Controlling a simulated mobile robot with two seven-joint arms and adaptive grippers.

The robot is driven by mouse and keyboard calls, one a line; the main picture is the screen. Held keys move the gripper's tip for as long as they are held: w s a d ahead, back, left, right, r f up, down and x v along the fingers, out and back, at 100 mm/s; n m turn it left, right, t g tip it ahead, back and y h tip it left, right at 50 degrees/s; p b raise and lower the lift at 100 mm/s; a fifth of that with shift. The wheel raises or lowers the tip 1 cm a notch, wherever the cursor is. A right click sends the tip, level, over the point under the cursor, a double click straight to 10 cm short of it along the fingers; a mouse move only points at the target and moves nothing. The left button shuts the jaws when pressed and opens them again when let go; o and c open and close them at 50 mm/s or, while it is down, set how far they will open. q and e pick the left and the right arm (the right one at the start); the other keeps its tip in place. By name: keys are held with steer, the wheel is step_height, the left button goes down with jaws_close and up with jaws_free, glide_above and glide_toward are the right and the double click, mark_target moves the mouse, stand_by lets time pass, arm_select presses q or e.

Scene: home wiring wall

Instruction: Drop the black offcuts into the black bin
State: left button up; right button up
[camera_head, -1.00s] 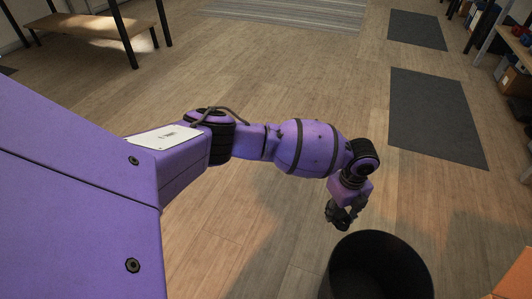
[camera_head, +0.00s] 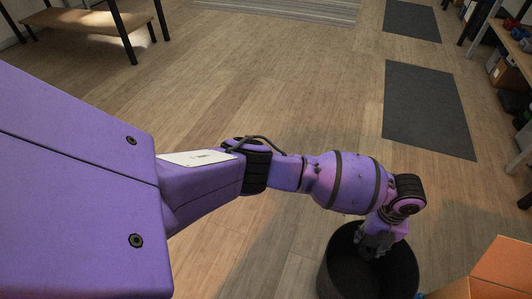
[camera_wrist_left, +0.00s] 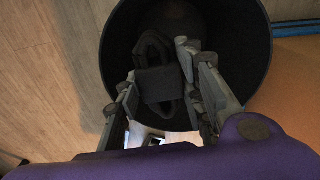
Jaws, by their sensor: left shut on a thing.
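The black bin (camera_head: 340,270) stands on the floor at the lower right in the head view, its open mouth up. My left gripper (camera_head: 372,250) points down over the bin's mouth at its far side. In the left wrist view, the gripper (camera_wrist_left: 158,66) is shut on a black offcut (camera_wrist_left: 155,82), a dark folded-looking piece between the fingers. The dark inside of the bin (camera_wrist_left: 235,50) lies behind it. Black on black makes the offcut's edges hard to see, and I cannot tell whether others lie in the bin. My right gripper is not in view.
An orange box-like thing (camera_head: 498,268) stands close to the right of the bin. Dark grey mats (camera_head: 425,110) lie on the wooden floor beyond. A bench (camera_head: 90,25) is at the far left, shelves at the far right. The middle floor is clear.

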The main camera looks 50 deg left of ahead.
arm_select(q)
steer(key=d, duration=0.1)
steer(key=s+d+r+m, duration=0.1)
steer(key=shift+d+r+p, duration=0.15)
steer(key=shift+d+p, duration=0.15)
steer(key=shift+d, duration=0.05)
steer(key=shift+d+m, duration=0.15)
steer(key=shift+m, duration=0.15)
step_height(320, 180, down, 6)
steer(key=b, duration=0.4)
steer(key=o, duration=1.2)
steer(key=shift+o, duration=0.2)
step_height(320, 180, up, 12)
glide_above(376, 248)
steer(key=shift+d, duration=0.15)
